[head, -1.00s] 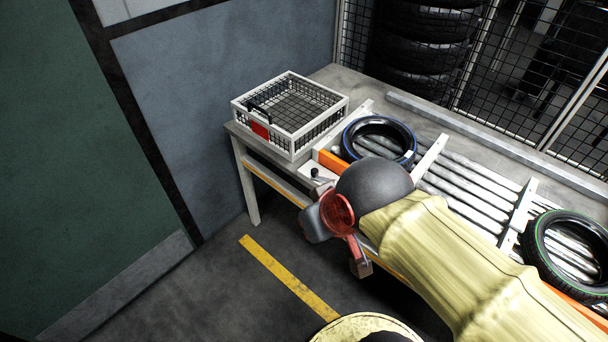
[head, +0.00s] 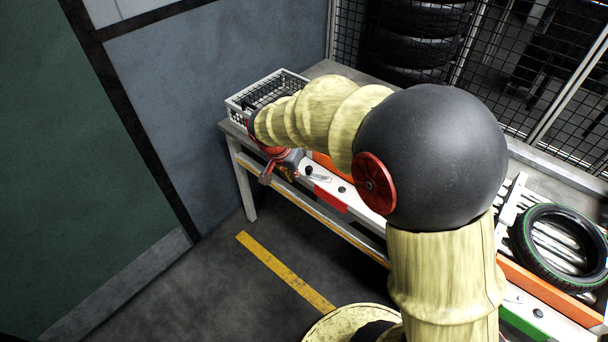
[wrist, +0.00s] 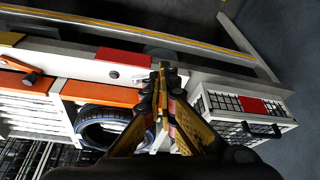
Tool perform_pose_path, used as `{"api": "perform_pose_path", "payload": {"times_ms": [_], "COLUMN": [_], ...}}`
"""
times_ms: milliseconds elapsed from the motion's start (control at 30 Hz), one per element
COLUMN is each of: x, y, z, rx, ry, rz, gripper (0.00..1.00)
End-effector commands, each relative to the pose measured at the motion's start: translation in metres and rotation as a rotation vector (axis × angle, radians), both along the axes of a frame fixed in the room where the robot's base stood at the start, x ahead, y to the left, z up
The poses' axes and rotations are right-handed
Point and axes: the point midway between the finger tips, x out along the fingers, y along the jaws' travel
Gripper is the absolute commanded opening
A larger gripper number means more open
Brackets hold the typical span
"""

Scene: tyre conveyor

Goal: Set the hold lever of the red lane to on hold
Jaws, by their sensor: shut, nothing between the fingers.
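A red panel (head: 330,200) is on the white front board of the conveyor. It also shows in the wrist view (wrist: 122,56). A small lever (head: 319,173) is on the board close to the red panel. In the wrist view a slim grey part (wrist: 141,77) lies beside my fingertips and may be this lever; its setting cannot be made out. My gripper (wrist: 163,84) is shut and empty, its fingertips over the board between the red panel and the wire basket. In the head view my gripper (head: 287,165) is partly hidden by my arm.
A wire basket (head: 237,110) with a red tag stands at the table's left end. A blue-rimmed tyre (wrist: 105,130) lies beside my gripper. A green-rimmed tyre (head: 527,252) lies right.

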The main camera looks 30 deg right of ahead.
Motion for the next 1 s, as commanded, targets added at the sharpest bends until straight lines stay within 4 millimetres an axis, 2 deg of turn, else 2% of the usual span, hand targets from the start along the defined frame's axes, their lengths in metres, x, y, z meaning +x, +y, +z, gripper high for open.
{"api": "perform_pose_path", "payload": {"times_ms": [100, 400, 533, 667, 1000], "x": [0.004, 0.004, 0.005, 0.009, 0.023], "y": [-0.002, -0.002, -0.005, -0.01, -0.03], "z": [-0.006, -0.006, -0.015, -0.033, -0.096], "rx": [-0.001, -0.001, -0.001, 0.0, -0.001], "ry": [-0.002, -0.003, -0.001, 0.0, 0.001], "rz": [-0.02, -0.021, -0.022, -0.022, -0.021], "gripper": [0.0, 0.0, 0.0, 0.0, 0.0]}}
